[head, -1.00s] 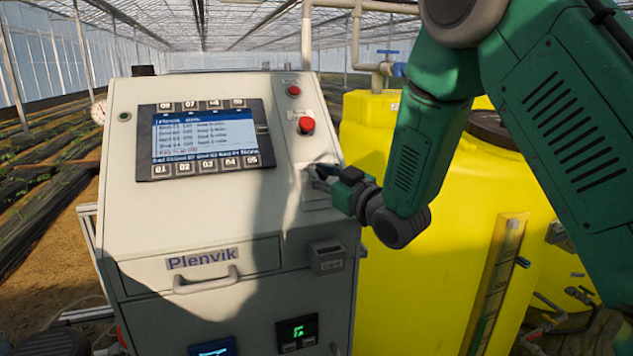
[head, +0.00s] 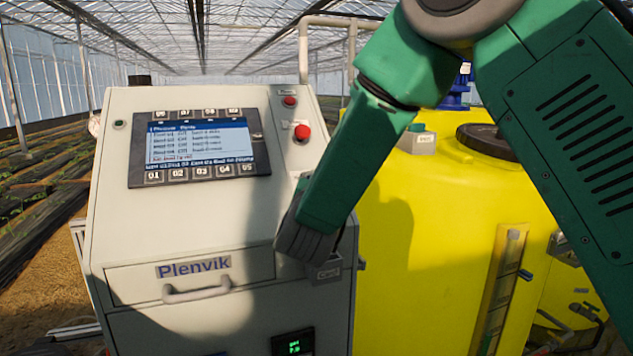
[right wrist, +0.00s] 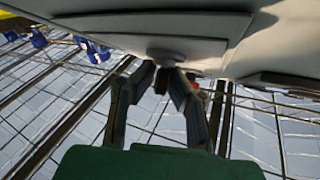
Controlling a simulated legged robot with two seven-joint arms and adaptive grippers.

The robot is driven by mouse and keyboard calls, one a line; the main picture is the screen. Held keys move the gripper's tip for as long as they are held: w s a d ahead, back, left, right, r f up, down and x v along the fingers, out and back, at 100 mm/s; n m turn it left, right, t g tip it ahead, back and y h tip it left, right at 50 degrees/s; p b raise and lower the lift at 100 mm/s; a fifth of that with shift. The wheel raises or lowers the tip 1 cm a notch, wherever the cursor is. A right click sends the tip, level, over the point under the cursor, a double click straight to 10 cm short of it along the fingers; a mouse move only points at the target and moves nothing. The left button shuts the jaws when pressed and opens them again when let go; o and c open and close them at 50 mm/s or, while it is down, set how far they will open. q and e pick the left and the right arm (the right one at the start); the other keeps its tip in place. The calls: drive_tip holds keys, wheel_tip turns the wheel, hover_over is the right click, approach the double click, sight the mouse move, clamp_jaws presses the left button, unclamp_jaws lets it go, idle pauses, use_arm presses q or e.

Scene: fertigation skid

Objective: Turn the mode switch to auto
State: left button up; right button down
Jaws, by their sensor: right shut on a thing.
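The mode switch (right wrist: 168,56) is on the sloped grey panel of the control cabinet (head: 110,230), below the red buttons. In the right wrist view its light plate (right wrist: 215,48) and round base face my right gripper (right wrist: 167,74). The two fingers meet at the switch and are shut on it. The handle is mostly hidden between them, so I cannot tell its setting. In the head view my right forearm and wrist cover the switch and the fingers.
A red mushroom button (head: 302,132) and a smaller red button (head: 289,100) sit above the switch area. A display (head: 195,148) is to the left. A drawer handle (head: 197,290) and card holder (head: 325,270) are lower. A yellow tank (head: 420,250) stands close at the right.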

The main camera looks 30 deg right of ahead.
drive_tip(key=shift+s+a+f+m+g+h+p, duration=0.1)
drive_tip(key=shift+f+m+g+h+p, duration=0.15)
drive_tip(key=shift+m+g+h, duration=0.4)
drive_tip(key=shift+f+m+g+h+p, duration=0.15)
drive_tip(key=shift+f+m+g+h, duration=0.1)
drive_tip(key=shift+m+g, duration=0.7)
drive_tip(key=shift+m, duration=0.5)
drive_tip(key=c, duration=1.7)
unclamp_jaws()
drive_tip(key=shift+s, duration=0.1)
drive_tip(key=shift+r+g, duration=0.15)
drive_tip(key=shift+g, duration=0.15)
drive_tip(key=v, duration=1.2)
drive_tip(key=shift+w+a+f, duration=0.15)
drive_tip(key=shift+w+f, duration=0.1)
